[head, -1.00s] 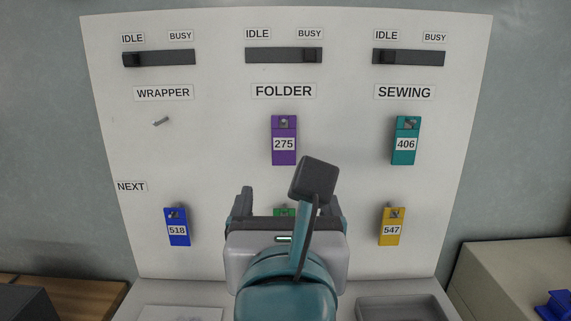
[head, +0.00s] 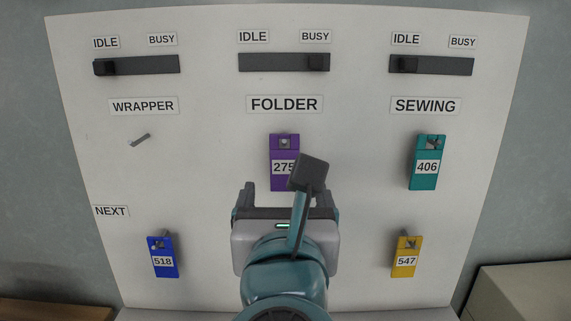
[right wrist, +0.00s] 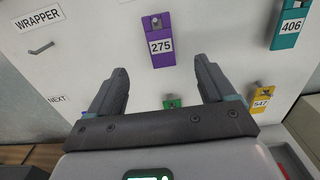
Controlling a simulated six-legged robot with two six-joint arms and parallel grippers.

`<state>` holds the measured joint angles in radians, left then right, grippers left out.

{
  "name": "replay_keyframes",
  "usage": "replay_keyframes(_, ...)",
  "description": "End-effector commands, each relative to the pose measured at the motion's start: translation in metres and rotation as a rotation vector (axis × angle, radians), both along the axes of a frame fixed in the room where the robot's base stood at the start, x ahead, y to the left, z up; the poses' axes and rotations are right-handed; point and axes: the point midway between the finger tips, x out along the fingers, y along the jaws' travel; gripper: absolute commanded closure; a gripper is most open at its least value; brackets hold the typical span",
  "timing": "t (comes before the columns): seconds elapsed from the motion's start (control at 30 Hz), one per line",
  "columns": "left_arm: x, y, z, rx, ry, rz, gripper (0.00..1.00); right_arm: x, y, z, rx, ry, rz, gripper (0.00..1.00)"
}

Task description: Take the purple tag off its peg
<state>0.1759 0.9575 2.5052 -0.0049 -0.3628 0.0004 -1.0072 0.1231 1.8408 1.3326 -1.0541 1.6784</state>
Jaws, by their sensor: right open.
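The purple tag (head: 280,153), marked 275, hangs on its peg under the FOLDER label in the head view. Its lower right part is covered there by my wrist camera. It also shows whole in the right wrist view (right wrist: 160,50), above and between the fingers. My right gripper (head: 286,188) is open and empty, in front of the board at about the tag's lower end. Its fingers (right wrist: 161,66) are spread wider than the tag and appear apart from it. My left gripper is not in view.
A teal tag (head: 427,165) hangs right, a blue tag (head: 163,260) lower left and a yellow tag (head: 404,258) lower right. A green tag (right wrist: 172,103) shows between my fingers. The WRAPPER peg (head: 140,140) is bare. Three sliders line the top of the white board (head: 210,130).

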Motion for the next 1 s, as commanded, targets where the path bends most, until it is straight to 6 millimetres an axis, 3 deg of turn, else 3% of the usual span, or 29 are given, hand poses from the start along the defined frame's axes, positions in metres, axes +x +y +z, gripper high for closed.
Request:
replay_keyframes(0.3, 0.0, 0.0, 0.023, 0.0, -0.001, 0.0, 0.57, 0.071, -0.001, 0.002, -0.003, 0.003, -0.004, 0.17)
replay_keyframes(0.5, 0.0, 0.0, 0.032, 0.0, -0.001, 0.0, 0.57, 0.106, -0.001, 0.002, -0.002, 0.003, -0.003, 0.17)
replay_keyframes(0.7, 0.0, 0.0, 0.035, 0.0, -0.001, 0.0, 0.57, 0.121, -0.001, 0.001, -0.001, 0.001, -0.001, 0.17)
replay_keyframes(0.97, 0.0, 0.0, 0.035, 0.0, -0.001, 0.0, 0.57, 0.123, 0.0, 0.0, -0.001, 0.001, 0.0, 0.17)
replay_keyframes(1.0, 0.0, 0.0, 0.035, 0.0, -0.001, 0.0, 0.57, 0.123, 0.0, 0.0, -0.001, 0.001, 0.0, 0.24)
